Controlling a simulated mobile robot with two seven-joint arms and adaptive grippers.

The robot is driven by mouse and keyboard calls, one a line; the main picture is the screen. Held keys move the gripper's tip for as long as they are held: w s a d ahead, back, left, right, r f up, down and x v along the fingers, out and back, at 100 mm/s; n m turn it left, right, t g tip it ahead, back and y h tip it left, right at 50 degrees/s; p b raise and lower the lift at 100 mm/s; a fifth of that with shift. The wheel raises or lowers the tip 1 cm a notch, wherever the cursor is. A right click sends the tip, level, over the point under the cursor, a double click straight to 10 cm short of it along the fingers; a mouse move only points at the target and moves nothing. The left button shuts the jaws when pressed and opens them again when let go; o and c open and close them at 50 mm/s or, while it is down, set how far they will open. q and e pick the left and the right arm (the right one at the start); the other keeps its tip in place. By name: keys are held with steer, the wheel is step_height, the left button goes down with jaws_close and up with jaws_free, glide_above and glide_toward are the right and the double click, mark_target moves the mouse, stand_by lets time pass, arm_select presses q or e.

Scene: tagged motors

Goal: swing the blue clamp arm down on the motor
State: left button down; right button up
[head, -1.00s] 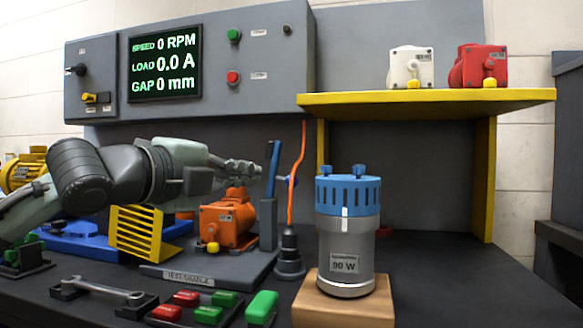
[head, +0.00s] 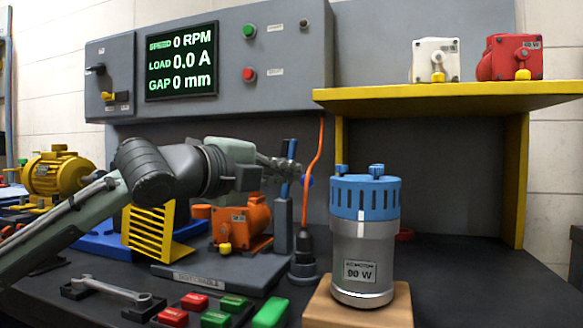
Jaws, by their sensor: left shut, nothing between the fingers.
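The orange motor (head: 250,219) sits on the grey test cradle (head: 215,279), partly hidden by my left arm. The blue clamp arm (head: 285,190) stands raised, nearly upright, on a grey post (head: 283,235) at the right end of the cradle. My left gripper (head: 296,164) is shut and empty, at the upper part of the clamp arm and overlapping it in the picture. I cannot tell whether it touches the clamp arm. My right gripper is not in view.
A large blue-topped 90 W motor (head: 363,250) stands on a wooden block (head: 357,312) to the right. An orange cable (head: 313,170) rises from a black plug (head: 303,255) beside the post. A wrench (head: 110,289) and red and green blocks lie in front. A yellow shelf (head: 450,95) overhangs the right.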

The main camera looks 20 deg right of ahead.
arm_select(q)
steer(key=x, duration=0.8)
steer(key=a, duration=0.1)
steer(key=w+a, duration=0.1)
steer(key=a, duration=0.1)
steer(key=shift+w+a+r, duration=0.4)
